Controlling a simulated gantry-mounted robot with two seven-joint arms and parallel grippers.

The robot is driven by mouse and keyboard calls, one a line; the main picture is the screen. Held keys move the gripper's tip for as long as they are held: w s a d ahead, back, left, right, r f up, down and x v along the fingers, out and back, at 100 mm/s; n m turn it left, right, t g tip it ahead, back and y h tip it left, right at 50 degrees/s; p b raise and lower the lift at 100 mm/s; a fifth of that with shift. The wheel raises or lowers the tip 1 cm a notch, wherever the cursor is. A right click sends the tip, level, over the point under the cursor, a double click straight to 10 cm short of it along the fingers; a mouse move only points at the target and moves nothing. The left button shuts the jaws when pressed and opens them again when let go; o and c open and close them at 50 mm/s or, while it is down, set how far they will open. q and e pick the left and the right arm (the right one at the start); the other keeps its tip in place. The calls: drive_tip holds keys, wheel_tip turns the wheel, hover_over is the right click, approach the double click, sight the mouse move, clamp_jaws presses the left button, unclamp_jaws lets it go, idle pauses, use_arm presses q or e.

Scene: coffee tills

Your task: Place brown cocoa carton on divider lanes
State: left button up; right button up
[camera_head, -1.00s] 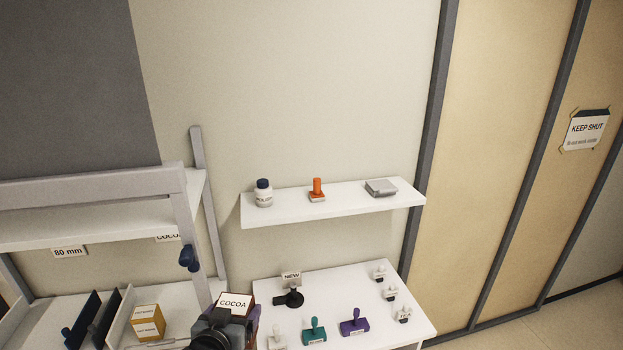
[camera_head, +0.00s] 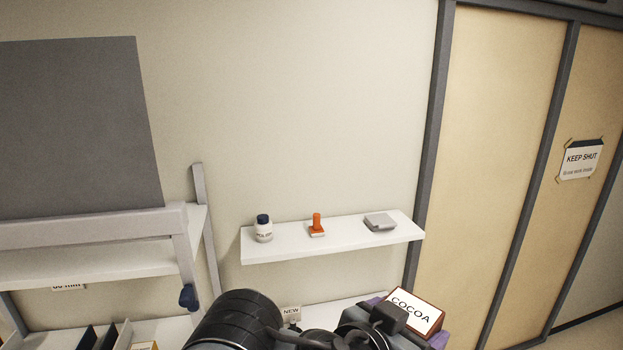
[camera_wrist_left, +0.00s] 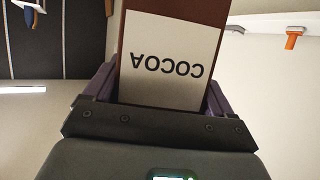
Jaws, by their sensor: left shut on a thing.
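The brown cocoa carton (camera_head: 416,312) has a white COCOA label and is tilted at the lower right of the head view. In the left wrist view the carton (camera_wrist_left: 170,55) stands between the purple fingers with its label upside down. My left gripper (camera_head: 400,322) is shut on the carton and holds it up in front of the lower table. The dark divider lanes (camera_head: 97,338) show at the lower left of the head view, cut off by the bottom edge. My right gripper is not in view.
A white wall shelf (camera_head: 340,243) holds a white bottle (camera_head: 263,229), an orange stamp (camera_head: 317,226) and a grey box (camera_head: 379,221). A grey rack frame (camera_head: 90,225) with a dark blue knob (camera_head: 188,297) stands at the left.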

use_arm(q)
drive_tip(key=shift+n+t+y, duration=0.3)
drive_tip(key=shift+n+t, duration=0.1)
drive_tip(key=shift+n, duration=0.2)
drive_tip(key=s, duration=0.1)
drive_tip(key=s+p, duration=0.1)
drive_tip(key=s, duration=0.2)
drive_tip(key=shift+d+r+p, duration=0.3)
drive_tip(key=shift+r+p, duration=0.05)
drive_tip(key=shift+r, duration=0.05)
drive_tip(key=w+a+f+n+t+y, duration=0.2)
drive_tip(key=w+a+f+n+y, duration=0.15)
drive_tip(key=a+f, duration=0.65)
drive_tip(key=w+a+n+y, duration=0.2)
drive_tip(key=a, duration=1)
drive_tip(key=w+a+n+t+y, duration=0.1)
drive_tip(key=w+a+n+y, duration=0.1)
drive_tip(key=a, duration=1.1)
drive_tip(key=shift+w+f+n+y, duration=0.4)
drive_tip(key=shift+w+y, duration=0.1)
drive_tip(key=shift+y, duration=0.25)
